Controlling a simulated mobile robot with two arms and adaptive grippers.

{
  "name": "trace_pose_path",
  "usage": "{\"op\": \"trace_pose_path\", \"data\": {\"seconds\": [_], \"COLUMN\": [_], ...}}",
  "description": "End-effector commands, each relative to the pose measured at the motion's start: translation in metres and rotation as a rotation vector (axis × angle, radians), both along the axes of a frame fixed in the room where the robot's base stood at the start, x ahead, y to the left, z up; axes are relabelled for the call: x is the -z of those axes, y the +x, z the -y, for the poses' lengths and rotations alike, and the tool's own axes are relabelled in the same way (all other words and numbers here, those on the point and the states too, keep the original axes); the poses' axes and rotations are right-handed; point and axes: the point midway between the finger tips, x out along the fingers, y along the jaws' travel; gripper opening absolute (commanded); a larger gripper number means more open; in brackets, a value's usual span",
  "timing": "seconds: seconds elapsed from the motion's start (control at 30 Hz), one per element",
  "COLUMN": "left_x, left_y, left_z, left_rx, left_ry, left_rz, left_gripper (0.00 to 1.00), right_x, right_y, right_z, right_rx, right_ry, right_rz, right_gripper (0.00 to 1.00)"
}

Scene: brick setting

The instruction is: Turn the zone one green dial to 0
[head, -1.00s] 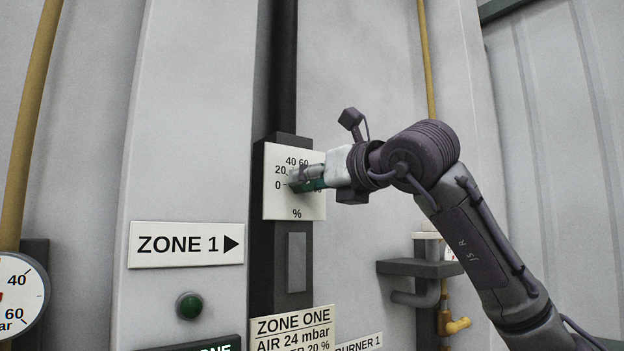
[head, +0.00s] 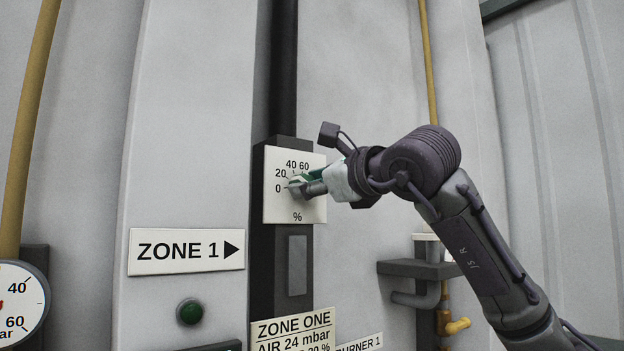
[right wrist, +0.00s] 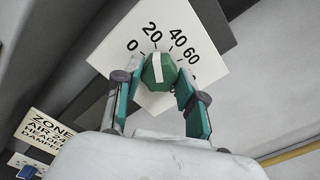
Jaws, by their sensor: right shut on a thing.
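The green dial (right wrist: 160,74) sits on a white scale plate (head: 273,207) marked 0, 20, 40, 60 and %. In the right wrist view the dial's white pointer stripe points about at the 20 mark. My right gripper (right wrist: 158,90) is shut on the dial, one finger on each side of it. In the head view my right gripper (head: 300,188) reaches the plate from the right and its fingers hide most of the dial. My left gripper is not in view.
A ZONE ONE label (head: 292,330) is below the plate. A dark bracket (head: 420,268) with piping stands right of the plate.

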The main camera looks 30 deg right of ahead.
Motion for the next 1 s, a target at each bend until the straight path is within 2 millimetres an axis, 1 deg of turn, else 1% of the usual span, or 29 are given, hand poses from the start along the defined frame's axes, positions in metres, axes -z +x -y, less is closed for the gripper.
{"op": "trace_pose_path", "data": {"seconds": [0.3,0.6,0.8,1.0], "left_x": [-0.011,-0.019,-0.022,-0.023], "left_y": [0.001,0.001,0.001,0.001], "left_z": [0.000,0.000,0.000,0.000], "left_rx": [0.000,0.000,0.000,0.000], "left_ry": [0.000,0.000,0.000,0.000], "left_rz": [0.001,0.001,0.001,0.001], "left_gripper": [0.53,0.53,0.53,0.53], "right_x": [-0.002,-0.001,0.000,0.000], "right_y": [0.000,0.000,0.000,0.000], "right_z": [0.000,-0.001,-0.001,-0.001], "right_rx": [0.000,0.001,0.001,-0.001], "right_ry": [-0.296,-0.537,-0.645,-0.707], "right_rz": [0.044,0.077,0.092,0.101], "right_gripper": [0.05,0.05,0.05,0.05]}}
